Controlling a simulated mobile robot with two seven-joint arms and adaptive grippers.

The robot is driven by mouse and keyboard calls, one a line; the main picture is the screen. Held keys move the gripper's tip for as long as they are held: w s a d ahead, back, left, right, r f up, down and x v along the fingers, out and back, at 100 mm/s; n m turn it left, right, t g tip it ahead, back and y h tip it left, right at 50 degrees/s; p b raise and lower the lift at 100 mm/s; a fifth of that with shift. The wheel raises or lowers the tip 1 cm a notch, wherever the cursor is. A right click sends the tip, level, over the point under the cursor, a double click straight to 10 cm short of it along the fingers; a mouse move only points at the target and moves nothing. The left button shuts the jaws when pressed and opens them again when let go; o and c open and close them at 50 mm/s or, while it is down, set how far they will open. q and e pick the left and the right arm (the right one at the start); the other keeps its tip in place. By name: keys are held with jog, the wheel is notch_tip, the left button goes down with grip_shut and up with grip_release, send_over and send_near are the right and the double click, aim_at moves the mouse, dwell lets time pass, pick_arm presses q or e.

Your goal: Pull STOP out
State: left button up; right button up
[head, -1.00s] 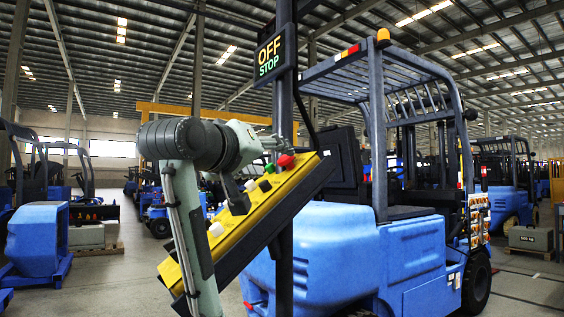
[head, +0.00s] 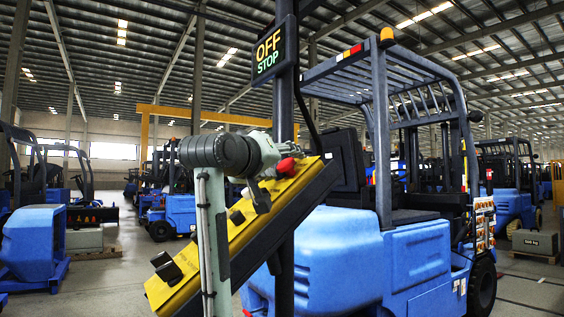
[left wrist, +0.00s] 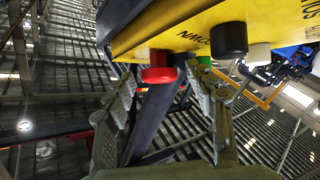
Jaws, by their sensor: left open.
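The STOP button is the red mushroom-shaped button (head: 287,167) near the upper end of the tilted yellow panel (head: 180,277). In the left wrist view the red button (left wrist: 159,70) stands out from the panel's face, its side toward me. My left gripper (left wrist: 162,80) is open, its ribbed fingers on either side of the red button, nearer the left finger. I cannot tell whether a finger touches it. In the head view my wrist hides much of the gripper and part of the panel. My right gripper is not in view.
A green button (left wrist: 204,61), a black knob (left wrist: 229,40) and a white button (left wrist: 258,54) sit beside the red one. A display (head: 269,51) reading OFF STOP hangs on a dark post above. A blue forklift (head: 400,255) stands close behind the panel.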

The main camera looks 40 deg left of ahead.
pick_arm(q)
jog(key=shift+w, duration=0.1)
grip_shut()
dwell(0.4)
